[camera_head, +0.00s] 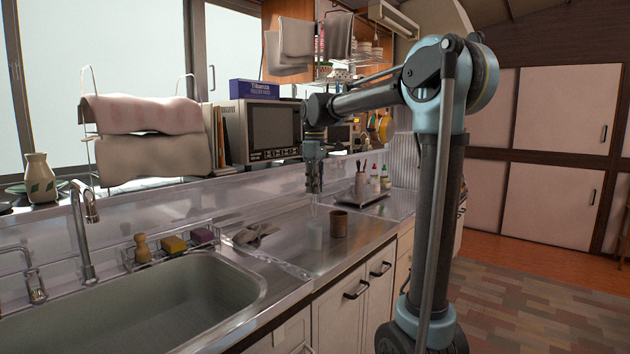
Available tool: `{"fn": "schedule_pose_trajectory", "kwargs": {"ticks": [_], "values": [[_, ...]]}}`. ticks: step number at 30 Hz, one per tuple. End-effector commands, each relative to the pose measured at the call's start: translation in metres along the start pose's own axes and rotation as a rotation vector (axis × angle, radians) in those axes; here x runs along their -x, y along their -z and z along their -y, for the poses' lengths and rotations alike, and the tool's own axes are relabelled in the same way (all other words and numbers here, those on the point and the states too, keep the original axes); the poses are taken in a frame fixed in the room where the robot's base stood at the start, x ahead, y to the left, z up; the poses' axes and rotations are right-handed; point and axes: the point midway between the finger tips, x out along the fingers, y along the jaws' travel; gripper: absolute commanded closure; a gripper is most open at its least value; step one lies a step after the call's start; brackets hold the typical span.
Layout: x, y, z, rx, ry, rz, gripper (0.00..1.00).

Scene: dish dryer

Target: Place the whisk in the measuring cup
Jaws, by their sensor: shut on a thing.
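My gripper (313,189) points down over the steel counter and is shut on a thin, pale thing, which I take to be the whisk (314,204); it is small and hard to make out. Right below stands a pale, see-through vessel, which looks like the measuring cup (313,234). The whisk hangs over or at the cup's top; I cannot tell whether its lower end is inside the rim. A brown cup (338,223) stands close to the right of the measuring cup.
A grey cloth (255,234) lies left of the measuring cup. The sink (150,305) with its faucet (83,235) is at the left front. A dark tray (362,199) with bottles and a utensil holder stands behind at the right. A microwave (262,131) stands at the back.

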Motion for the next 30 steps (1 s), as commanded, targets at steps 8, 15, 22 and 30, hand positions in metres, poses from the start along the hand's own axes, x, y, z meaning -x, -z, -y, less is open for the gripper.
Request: {"fn": "schedule_pose_trajectory", "kwargs": {"ticks": [8,15,22,30], "values": [[-0.027,0.000,0.000,0.000,0.000,0.000,1.00],[-0.050,0.001,0.000,0.001,0.000,0.000,1.00],[-0.072,0.001,0.001,0.002,0.000,0.000,1.00],[-0.091,0.002,0.001,0.003,0.000,0.000,1.00]]}}
